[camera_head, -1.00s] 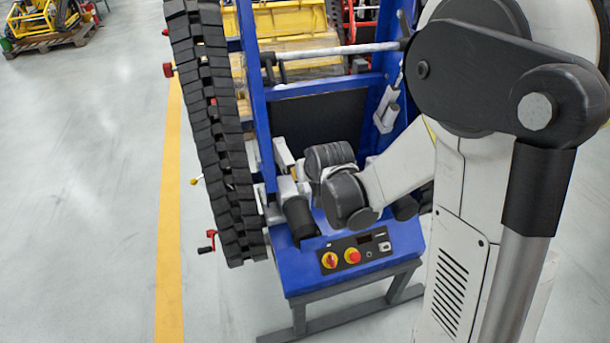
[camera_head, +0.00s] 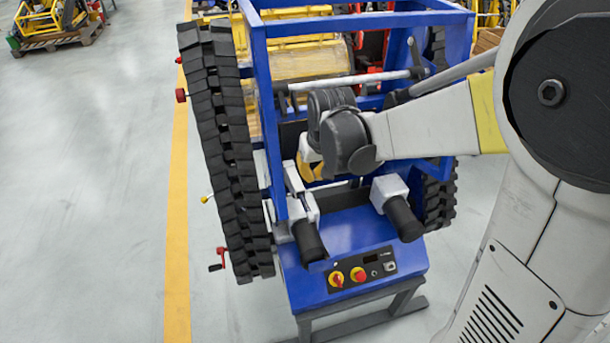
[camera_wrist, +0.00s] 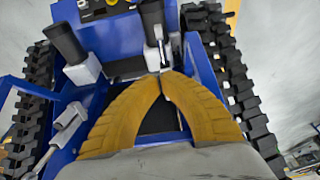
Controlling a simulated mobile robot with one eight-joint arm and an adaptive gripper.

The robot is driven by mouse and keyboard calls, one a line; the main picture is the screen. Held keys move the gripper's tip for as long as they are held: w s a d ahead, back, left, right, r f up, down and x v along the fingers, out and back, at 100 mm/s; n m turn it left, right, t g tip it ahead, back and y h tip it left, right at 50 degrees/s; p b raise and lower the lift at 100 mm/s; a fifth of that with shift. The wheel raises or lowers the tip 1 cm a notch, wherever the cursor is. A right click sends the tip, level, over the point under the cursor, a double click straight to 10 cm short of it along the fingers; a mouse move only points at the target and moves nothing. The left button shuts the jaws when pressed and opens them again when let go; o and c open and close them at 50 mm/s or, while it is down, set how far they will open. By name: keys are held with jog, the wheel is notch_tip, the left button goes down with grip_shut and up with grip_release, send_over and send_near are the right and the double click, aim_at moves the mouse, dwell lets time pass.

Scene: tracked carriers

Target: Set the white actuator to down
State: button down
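Two white linear actuators belong to the blue tracked carrier (camera_head: 350,238); I cannot tell which one the task means. One stands at the carrier's left side (camera_head: 298,190) and shows at the upper middle of the wrist view (camera_wrist: 160,45). The other lies at the left of the wrist view (camera_wrist: 66,130) and is hidden behind my arm in the head view. My gripper (camera_wrist: 161,76) has its yellow fingers drawn together at the tips, right at the end of the first actuator. Whether they pinch any of it is unclear. In the head view the fingers are mostly hidden.
Two motors with black ends, left (camera_head: 308,238) and right (camera_head: 402,214), flank the carrier's front. A control panel (camera_head: 362,269) with red knobs is below them. A black track (camera_head: 222,150) runs along the left side. Open floor (camera_head: 90,190) lies left of the yellow line.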

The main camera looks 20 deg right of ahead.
jog(key=b+x, duration=0.1)
jog(key=x, duration=0.2)
jog(key=b+x, duration=0.1)
jog(key=x, duration=0.2)
jog(key=s+b+x, duration=0.1)
jog(key=x, duration=0.2)
jog(key=shift+f, duration=0.6)
jog(key=shift+s+f+b, duration=0.25)
jog(key=shift+s+f, duration=0.05)
jog(key=shift+f, duration=0.2)
jog(key=shift+s+f+b, duration=0.25)
jog(key=shift+f, duration=0.25)
jog(key=shift+s+f, duration=0.3)
jog(key=shift+f, duration=0.1)
jog(key=shift+s+f+b, duration=0.25)
jog(key=shift+f+b, duration=0.6)
jog(key=shift+b, duration=0.1)
jog(key=shift+r, duration=0.2)
